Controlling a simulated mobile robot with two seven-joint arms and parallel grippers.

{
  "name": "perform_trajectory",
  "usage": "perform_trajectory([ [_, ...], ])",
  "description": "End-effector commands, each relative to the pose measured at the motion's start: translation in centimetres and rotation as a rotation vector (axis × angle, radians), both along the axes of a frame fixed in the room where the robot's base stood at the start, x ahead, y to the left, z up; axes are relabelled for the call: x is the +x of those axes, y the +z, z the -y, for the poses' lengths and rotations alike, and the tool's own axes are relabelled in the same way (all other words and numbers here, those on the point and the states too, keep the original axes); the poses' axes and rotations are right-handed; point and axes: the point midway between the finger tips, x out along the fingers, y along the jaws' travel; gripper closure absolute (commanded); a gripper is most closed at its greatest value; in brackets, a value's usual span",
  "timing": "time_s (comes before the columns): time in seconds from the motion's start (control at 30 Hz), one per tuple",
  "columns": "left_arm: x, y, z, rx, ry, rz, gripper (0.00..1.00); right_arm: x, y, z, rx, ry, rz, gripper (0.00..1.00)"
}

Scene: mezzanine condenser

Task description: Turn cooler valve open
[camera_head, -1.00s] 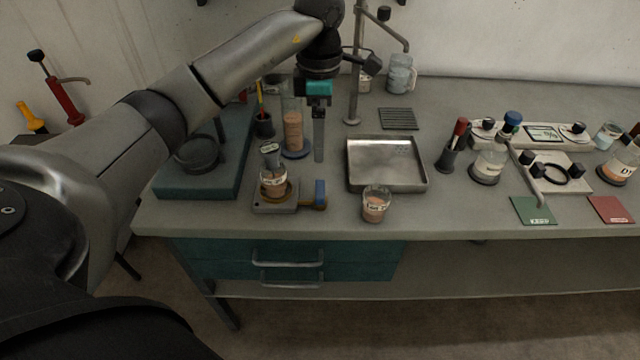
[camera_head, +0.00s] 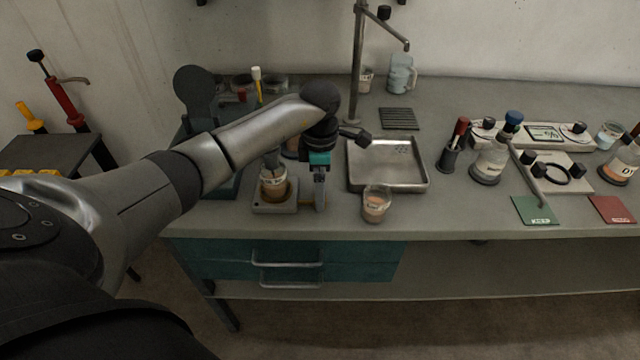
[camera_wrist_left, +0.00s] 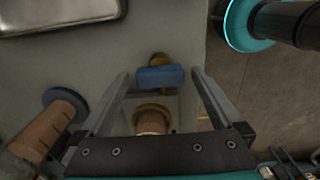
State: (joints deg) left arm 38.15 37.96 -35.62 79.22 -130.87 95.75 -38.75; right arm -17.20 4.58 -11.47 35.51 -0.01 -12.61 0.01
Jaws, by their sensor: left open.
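The cooler is a small square grey base (camera_head: 268,208) near the bench's front edge, with a jar (camera_head: 274,186) of brownish contents in it. In the left wrist view its valve has a blue bar handle (camera_wrist_left: 160,78) on a brass stub (camera_wrist_left: 160,59). My left gripper (camera_head: 320,207) points down at the right side of the cooler. In the left wrist view the open fingers (camera_wrist_left: 160,73) stand on either side of the blue handle, with a gap at each side. In the head view the gripper mostly hides the handle. My right gripper is not in view.
A glass beaker (camera_head: 376,205) stands close to the right of my left gripper. A metal tray (camera_head: 388,182) lies behind the beaker. A cylinder with brown contents (camera_wrist_left: 58,130) stands beside the cooler in the left wrist view. A tall stand (camera_head: 357,75) rises behind the tray.

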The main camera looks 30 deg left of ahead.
Motion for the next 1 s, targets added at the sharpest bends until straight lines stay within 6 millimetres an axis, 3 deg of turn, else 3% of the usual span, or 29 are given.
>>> perform_trajectory([
  [0.17, 0.00, 0.01, 0.01, 0.000, 0.000, 0.000, 0.02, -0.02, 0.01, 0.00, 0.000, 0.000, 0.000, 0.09],
  [0.83, -0.01, 0.05, 0.03, -0.001, 0.000, -0.001, 0.78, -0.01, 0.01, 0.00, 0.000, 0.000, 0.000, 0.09],
  [1.0, 0.00, 0.07, 0.01, -0.001, 0.005, -0.001, 0.81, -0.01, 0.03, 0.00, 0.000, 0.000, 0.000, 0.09],
])
